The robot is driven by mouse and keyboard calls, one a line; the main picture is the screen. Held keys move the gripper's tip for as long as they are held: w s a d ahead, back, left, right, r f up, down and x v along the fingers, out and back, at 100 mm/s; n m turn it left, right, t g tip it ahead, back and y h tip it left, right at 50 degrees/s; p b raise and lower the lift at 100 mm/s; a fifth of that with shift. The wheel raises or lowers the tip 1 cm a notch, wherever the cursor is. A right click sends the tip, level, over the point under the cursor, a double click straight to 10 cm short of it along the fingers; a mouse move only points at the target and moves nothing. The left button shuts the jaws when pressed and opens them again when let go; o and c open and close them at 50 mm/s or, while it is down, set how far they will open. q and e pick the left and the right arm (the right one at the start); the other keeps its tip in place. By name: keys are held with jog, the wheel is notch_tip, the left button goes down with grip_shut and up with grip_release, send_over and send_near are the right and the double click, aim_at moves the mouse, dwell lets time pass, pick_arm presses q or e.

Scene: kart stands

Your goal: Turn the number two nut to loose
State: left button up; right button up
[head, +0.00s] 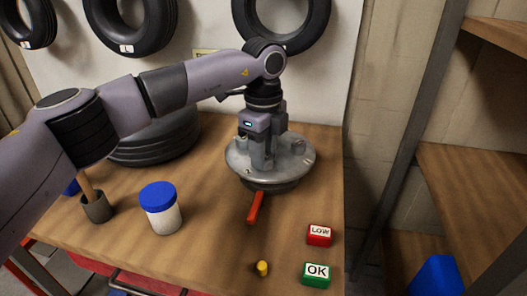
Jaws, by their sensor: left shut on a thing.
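A round grey metal hub plate (240,166) sits on a dark base on the wooden bench. Small nuts or studs stand on its top, one showing at the right (299,145). My left gripper (262,160) points straight down over the plate's left-middle part. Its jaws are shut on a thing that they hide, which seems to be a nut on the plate. I cannot read any nut number. A red lever (256,208) sticks out from the base towards the front. My right gripper is not in view.
On the bench are a white jar with a blue lid (163,219), a grey cup (97,208), a yellow peg (262,268), a red LOW block (319,235) and a green OK block (317,275). A tyre (155,148) lies behind my left arm. Shelves (475,180) stand at the right.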

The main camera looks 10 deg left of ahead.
pick_arm(q)
jog(key=o, duration=1.1)
jog(key=shift+c, duration=0.2)
jog(key=shift+r, duration=3.6)
